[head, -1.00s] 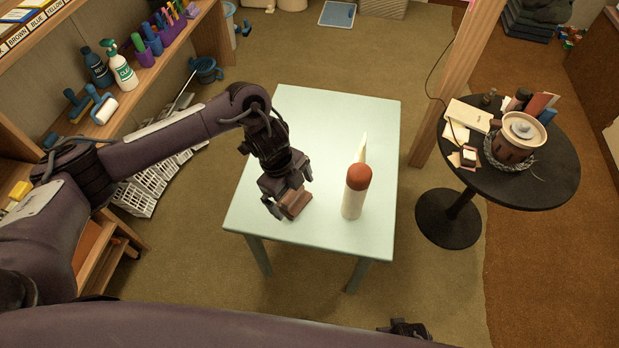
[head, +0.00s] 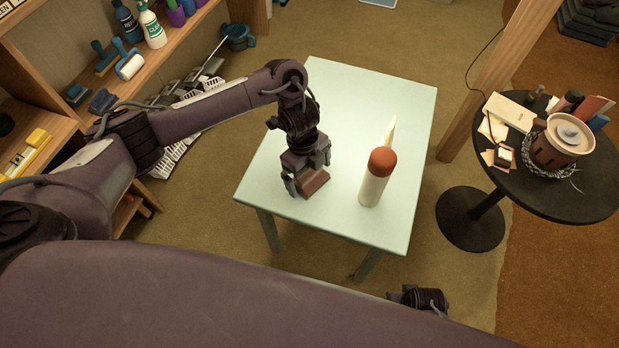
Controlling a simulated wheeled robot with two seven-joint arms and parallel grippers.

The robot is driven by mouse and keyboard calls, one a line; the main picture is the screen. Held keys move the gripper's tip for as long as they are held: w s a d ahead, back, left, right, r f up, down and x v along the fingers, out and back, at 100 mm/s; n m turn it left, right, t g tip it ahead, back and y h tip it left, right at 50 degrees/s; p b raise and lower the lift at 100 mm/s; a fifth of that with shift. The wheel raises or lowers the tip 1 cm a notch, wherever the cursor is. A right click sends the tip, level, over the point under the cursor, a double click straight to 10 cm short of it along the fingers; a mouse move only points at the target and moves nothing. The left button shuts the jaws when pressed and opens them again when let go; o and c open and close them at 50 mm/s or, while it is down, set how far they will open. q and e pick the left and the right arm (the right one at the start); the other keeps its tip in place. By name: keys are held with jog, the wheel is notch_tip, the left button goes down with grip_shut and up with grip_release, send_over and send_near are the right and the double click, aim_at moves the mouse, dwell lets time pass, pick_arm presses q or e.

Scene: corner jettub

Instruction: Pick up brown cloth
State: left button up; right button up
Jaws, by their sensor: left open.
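The brown cloth (head: 315,184) is a small folded brown piece on the pale green table (head: 345,95), near its front left part. My left gripper (head: 308,177) points down right at the cloth, with its fingers apart on either side of it. The gripper's body hides the cloth's far part. I cannot tell whether the fingers touch it. My right gripper's fingers do not show; only a dark part of my own arm appears at the bottom edge.
A white bottle with a red-brown cap (head: 375,180) stands just right of the cloth, with a pale pointed object (head: 389,130) behind it. A round black side table (head: 575,195) holding a pot (head: 562,145) is at right. Wooden shelves (head: 165,50) stand at left. The table's back is clear.

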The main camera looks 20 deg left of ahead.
aim_at(312, 172)
pick_arm(q)
jog(key=shift+f, duration=0.1)
jog(key=c, duration=1)
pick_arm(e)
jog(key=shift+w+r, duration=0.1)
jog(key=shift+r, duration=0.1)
pick_arm(q)
jog(key=shift+r, duration=0.25)
notch_tip(312, 172, up, 6)
jog(key=p, duration=0.3)
jog(key=shift+w+f+p, duration=0.1)
jog(key=shift+f+p, duration=0.05)
jog(key=shift+p, duration=0.15)
notch_tip(312, 172, up, 14)
jog(key=p, duration=0.5)
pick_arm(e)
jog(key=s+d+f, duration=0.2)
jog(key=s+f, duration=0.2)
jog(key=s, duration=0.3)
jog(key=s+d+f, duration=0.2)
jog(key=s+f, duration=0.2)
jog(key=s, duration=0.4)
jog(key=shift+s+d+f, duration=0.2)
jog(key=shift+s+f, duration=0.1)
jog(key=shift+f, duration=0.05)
pick_arm(q)
jog(key=shift+f, duration=0.1)
